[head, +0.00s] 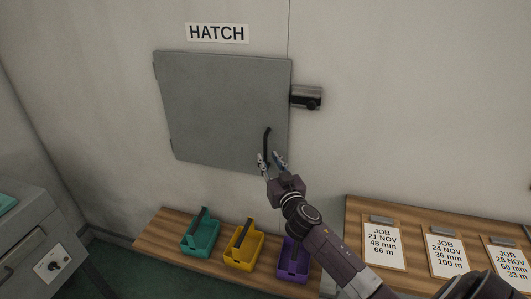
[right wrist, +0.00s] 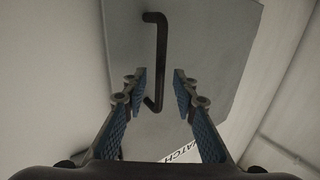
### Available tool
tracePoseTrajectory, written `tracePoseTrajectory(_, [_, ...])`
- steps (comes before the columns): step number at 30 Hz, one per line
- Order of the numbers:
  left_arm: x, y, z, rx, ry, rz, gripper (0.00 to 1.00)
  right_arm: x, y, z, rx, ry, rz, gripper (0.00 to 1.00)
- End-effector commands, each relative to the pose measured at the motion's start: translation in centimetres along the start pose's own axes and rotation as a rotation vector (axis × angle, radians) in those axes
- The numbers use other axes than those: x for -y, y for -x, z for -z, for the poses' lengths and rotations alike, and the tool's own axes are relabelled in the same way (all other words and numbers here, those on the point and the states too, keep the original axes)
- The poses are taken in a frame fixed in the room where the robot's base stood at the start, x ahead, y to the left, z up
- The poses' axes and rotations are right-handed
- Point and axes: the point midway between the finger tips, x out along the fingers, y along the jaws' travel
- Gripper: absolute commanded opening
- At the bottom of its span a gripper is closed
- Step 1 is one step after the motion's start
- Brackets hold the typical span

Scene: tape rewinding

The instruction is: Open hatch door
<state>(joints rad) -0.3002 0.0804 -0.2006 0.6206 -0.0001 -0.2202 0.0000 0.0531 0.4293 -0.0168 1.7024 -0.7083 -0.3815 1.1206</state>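The grey hatch door (head: 215,105) is set in the wall under the HATCH sign (head: 217,33) and looks closed. Its black bar handle (head: 267,145) stands upright near the door's lower right. A latch (head: 306,98) sits on the wall at the door's right edge. My right gripper (head: 271,160) is open at the lower end of the handle. In the right wrist view, the handle (right wrist: 160,60) lies ahead between the two spread fingers (right wrist: 160,78), with a gap on both sides. My left gripper is not in view.
A wooden bench below the hatch holds a teal tray (head: 201,238), a yellow tray (head: 244,247) and a purple tray (head: 293,265). Job clipboards (head: 384,246) lie on a wooden surface at right. A grey cabinet (head: 35,240) stands at left.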

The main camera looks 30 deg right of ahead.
Motion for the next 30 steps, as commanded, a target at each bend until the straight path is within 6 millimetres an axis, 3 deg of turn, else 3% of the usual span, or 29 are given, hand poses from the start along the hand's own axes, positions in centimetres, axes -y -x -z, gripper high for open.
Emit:
tracePoseTrajectory(9, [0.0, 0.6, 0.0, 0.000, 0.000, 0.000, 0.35, 0.0, -3.3, 0.0, 0.001, 0.001, 0.000, 0.26])
tracePoseTrajectory(21, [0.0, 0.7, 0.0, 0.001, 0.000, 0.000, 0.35, 0.0, -3.8, -0.1, 0.002, 0.000, 0.000, 0.26])
tracePoseTrajectory(28, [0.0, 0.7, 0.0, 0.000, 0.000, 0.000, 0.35, 0.0, -3.8, -0.1, 0.002, 0.000, 0.000, 0.01])
tracePoseTrajectory(30, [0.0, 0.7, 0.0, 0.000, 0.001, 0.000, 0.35, 0.0, -3.8, -0.1, 0.002, 0.000, 0.000, 0.00])
